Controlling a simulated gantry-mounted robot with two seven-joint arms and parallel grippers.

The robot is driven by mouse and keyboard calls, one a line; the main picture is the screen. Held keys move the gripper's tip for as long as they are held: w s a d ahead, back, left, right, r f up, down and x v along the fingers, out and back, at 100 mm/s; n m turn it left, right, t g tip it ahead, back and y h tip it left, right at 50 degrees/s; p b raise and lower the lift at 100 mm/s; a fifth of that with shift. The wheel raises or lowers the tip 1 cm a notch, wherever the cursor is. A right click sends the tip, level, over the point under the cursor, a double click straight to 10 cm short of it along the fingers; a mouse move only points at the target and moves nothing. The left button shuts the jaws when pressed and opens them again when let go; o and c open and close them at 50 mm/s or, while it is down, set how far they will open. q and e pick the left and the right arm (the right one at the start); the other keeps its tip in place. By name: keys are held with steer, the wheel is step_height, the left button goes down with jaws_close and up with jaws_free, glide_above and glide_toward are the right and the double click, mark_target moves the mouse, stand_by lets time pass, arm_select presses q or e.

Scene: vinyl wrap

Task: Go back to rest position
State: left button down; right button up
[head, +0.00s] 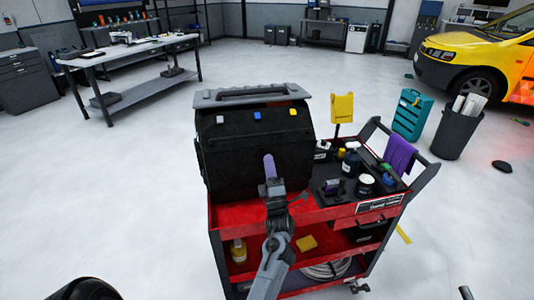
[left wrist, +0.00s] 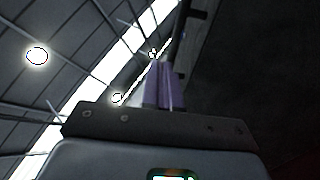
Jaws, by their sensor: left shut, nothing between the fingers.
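My left gripper (head: 269,166) is in front of the black case on the cart, with its purple fingers pointing up. In the left wrist view the two purple fingers (left wrist: 164,86) are together with nothing between them. Whether the gripper touches the case cannot be told. My right gripper is not in view.
The black case (head: 235,160) with a grey handle top stands on the left of the red cart (head: 290,217). Jars, a yellow tool holder (head: 342,108) and a purple cloth (head: 399,155) are on the cart. A teal box (head: 411,117), a bin (head: 456,134) and a yellow car (head: 490,50) stand behind right.

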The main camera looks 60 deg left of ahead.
arm_select(q)
steer(key=s+d+f+m+t+h+p, duration=0.1)
steer(key=s+d+f+m+t+h, duration=0.15)
steer(key=f+m+t, duration=0.3)
steer(key=s+d+f+m+t+h+p, duration=0.1)
steer(key=d+f+m+h, duration=0.3)
steer(key=d+m+h, duration=0.35)
steer(key=d+f+m+h+p, duration=0.1)
steer(key=d+f+m+h, duration=0.2)
steer(key=d+m+h, duration=0.45)
steer(key=s+d+f+m+t+h, duration=0.1)
steer(key=d+f+m+h, duration=0.4)
steer(key=d, duration=0.5)
steer(key=s+d+f+m+g+h, duration=0.1)
steer(key=s+d+f+m+g, duration=0.1)
steer(key=s+d+m+g, duration=0.45)
steer(key=s+d+f+m+g+h, duration=0.2)
steer(key=s+m+g, duration=0.15)
steer(key=s, duration=0.55)
step_height(320, 180, up, 38)
steer(key=p, duration=3.8)
steer(key=shift+w+p, duration=0.2)
steer(key=shift+p, duration=0.1)
steer(key=shift+n+g, duration=0.25)
